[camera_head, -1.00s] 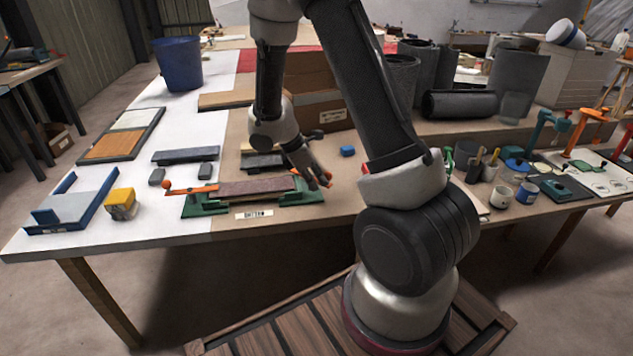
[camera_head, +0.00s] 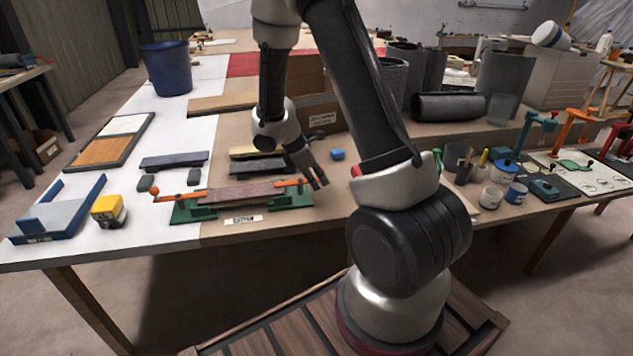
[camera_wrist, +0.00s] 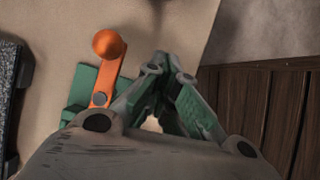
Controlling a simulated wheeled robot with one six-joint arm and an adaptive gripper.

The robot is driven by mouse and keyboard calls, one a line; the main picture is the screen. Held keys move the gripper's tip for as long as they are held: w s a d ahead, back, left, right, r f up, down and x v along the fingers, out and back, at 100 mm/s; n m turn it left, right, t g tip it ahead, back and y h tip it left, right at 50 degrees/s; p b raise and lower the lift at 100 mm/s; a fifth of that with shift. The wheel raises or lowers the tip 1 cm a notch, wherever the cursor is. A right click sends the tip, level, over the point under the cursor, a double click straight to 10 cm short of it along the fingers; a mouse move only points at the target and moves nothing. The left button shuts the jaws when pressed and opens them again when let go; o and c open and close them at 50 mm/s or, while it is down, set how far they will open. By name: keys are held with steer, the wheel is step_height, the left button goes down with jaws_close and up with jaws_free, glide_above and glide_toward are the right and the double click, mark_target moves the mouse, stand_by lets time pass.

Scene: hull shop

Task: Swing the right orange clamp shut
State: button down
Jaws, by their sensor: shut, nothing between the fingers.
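The green fixture (camera_head: 203,213) stands near the table's front edge with a brown board (camera_head: 240,194) lying along it. The right orange clamp (camera_head: 288,184) lies roughly in line with the board, its ball end outward to the right; its inner end appears to reach the board's end. In the wrist view the right clamp's orange arm and ball (camera_wrist: 107,46) show beside my fingers, pivoting over a green base; its inner part is hidden by my gripper. The left orange clamp (camera_head: 172,197) also lies along the board line. My gripper (camera_head: 320,184) is shut and empty, just right of the right clamp, apparently apart from it.
A blue tray (camera_head: 48,226) and a yellow-topped block (camera_head: 108,210) are at left. Cups and tools stand at right. Bare table lies right of my fingers.

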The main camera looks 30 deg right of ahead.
steer(key=shift+d, duration=0.15)
steer(key=shift+w+d, duration=0.1)
steer(key=shift+d, duration=0.05)
steer(key=shift+w+d+n+t, duration=0.2)
steer(key=shift+d+n+t, duration=0.15)
steer(key=shift+n, duration=0.45)
steer(key=v, duration=1.2)
steer(key=shift+w+d+f, duration=0.1)
